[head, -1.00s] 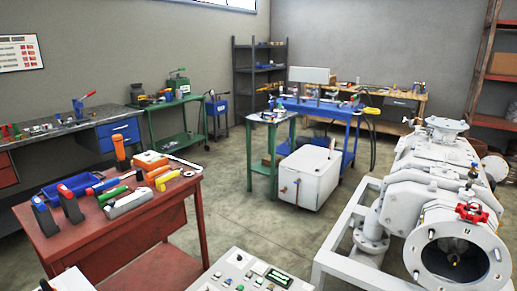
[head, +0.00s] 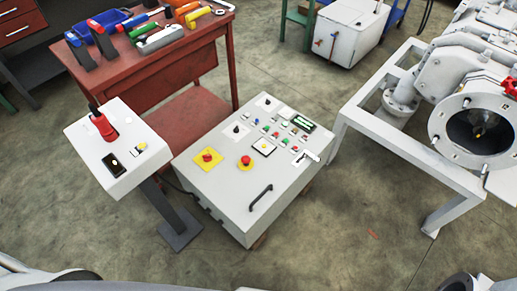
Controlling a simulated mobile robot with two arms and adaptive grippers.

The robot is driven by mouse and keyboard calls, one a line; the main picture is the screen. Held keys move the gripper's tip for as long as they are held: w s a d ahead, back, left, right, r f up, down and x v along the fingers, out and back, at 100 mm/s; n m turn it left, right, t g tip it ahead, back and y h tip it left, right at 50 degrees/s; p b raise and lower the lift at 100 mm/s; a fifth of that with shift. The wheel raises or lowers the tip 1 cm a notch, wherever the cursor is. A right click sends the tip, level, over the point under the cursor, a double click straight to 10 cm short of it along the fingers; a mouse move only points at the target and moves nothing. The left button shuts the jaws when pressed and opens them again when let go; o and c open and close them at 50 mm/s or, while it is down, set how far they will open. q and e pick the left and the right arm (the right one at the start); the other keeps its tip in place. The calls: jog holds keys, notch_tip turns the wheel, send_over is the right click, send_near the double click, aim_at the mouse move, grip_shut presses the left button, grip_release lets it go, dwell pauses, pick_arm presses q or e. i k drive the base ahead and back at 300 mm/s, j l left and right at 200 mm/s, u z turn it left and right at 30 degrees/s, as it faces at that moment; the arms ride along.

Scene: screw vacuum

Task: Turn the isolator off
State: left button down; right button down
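A white pedestal box (head: 122,148) stands left of centre. It carries a red switch handle with a black top (head: 102,122), a black part (head: 112,162) and small buttons. To its right is a grey control cabinet (head: 222,190). I see no label that says which of these is the isolator, and cannot read any switch position. Neither gripper shows; only pale parts, probably mine, show along the bottom edge.
A red workbench (head: 165,55) with tools stands behind the pedestal box. A white machine frame (head: 400,150) with a flanged pump (head: 470,130) stands at the right. A white tank (head: 347,32) is at the back. Concrete floor (head: 335,235) is clear in front of the cabinet.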

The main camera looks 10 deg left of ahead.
aim_at(208, 157)
jog(key=k+l+u, duration=0.1)
jog(key=u, duration=0.6)
